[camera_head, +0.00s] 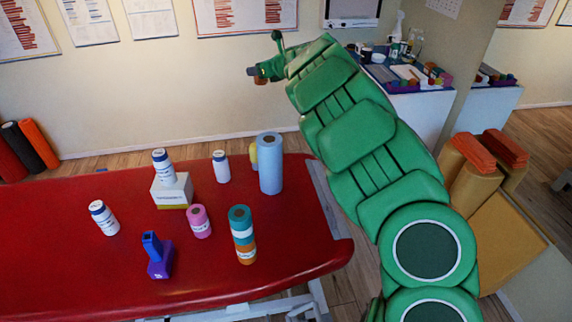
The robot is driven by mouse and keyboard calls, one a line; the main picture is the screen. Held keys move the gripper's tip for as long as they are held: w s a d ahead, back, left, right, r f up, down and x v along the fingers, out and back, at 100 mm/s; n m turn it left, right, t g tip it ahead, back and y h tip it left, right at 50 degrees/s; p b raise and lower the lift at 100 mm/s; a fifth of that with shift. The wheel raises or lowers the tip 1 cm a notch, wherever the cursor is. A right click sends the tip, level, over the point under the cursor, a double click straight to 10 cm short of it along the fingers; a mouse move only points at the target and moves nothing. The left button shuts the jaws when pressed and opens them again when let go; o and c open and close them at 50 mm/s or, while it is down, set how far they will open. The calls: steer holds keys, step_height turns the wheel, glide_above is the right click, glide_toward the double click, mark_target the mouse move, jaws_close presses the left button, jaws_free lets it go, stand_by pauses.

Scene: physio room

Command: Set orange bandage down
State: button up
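My green arm reaches up from the lower right, and my gripper (256,71) is small and far off, in front of the back wall. It is shut on a small orange bandage (261,81), which shows just below the dark fingers and is mostly hidden by them. The gripper is high and well beyond the red treatment table. On the table, another orange roll (246,253) stands upright at the bottom of a stack, with a teal roll (240,218) on top of it.
The red table (60,265) also holds a pink roll (199,221), a tall blue roll (270,163), white bottles (104,217), a white box (172,191) and a purple-blue item (158,257). A cluttered counter (415,100) stands behind my arm. The table's left side is clear.

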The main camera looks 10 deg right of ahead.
steer(key=s+d, duration=0.2)
steer(key=d, duration=0.6)
steer(key=shift+n+y, duration=0.4)
step_height(320, 180, down, 36)
steer(key=shift+w+d+f, duration=0.1)
steer(key=shift+f, duration=0.1)
stand_by(0.5)
steer(key=shift+f, duration=0.1)
steer(key=o, duration=1)
steer(key=shift+g, duration=0.3)
steer(key=shift+o, duration=0.2)
steer(key=shift+v, duration=6)
